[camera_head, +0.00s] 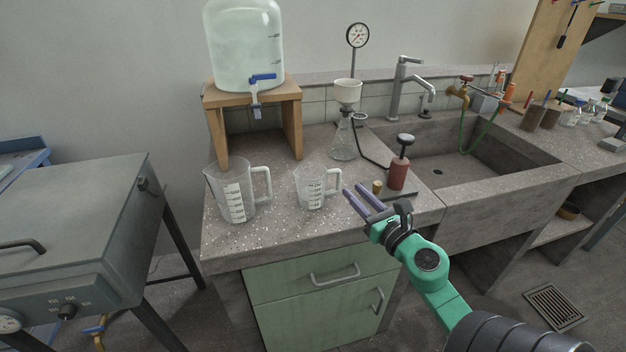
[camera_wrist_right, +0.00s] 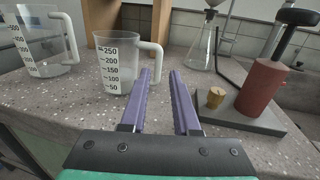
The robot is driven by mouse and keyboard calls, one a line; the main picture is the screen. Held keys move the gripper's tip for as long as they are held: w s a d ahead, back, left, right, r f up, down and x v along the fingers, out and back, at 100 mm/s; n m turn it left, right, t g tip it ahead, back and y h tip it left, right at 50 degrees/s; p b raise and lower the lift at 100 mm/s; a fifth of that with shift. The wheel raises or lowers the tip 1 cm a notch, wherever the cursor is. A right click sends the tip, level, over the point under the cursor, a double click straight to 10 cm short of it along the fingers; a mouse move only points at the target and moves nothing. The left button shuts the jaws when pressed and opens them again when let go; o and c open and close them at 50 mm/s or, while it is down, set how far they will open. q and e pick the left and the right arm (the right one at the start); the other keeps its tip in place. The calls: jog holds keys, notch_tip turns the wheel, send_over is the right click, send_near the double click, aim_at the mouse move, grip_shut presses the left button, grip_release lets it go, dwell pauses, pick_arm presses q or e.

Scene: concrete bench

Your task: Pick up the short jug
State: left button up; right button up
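The short jug (camera_head: 311,188) is a clear measuring jug with a handle on its right side, standing upright on the concrete bench. It also shows in the right wrist view (camera_wrist_right: 115,72), with its handle just beyond the fingertips. A taller clear jug (camera_head: 232,192) stands to its left. My right gripper (camera_head: 354,193) is open and empty, with two purple fingers apart, to the right of the short jug's handle. I do not see my left gripper.
A glass flask with funnel (camera_head: 343,139) stands behind. A wooden stand (camera_head: 292,128) holds a large water carboy (camera_head: 245,50). A sink (camera_head: 470,160) lies right.

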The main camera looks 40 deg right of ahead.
aim_at(338, 176)
jog(key=w, duration=0.3)
jog(key=w+d+p, duration=0.1)
jog(key=w, duration=0.1)
jog(key=shift+w, duration=0.3)
jog(key=w+p, duration=0.1)
jog(key=w, duration=0.4)
jog(key=shift+d+r, duration=0.1)
jog(key=shift+d, duration=0.05)
jog(key=shift+w, duration=0.15)
grip_shut()
pick_arm(q)
jog(key=s+r, duration=0.2)
jog(key=r, duration=0.1)
jog(key=shift+a, duration=0.2)
jog(key=shift+s, duration=0.15)
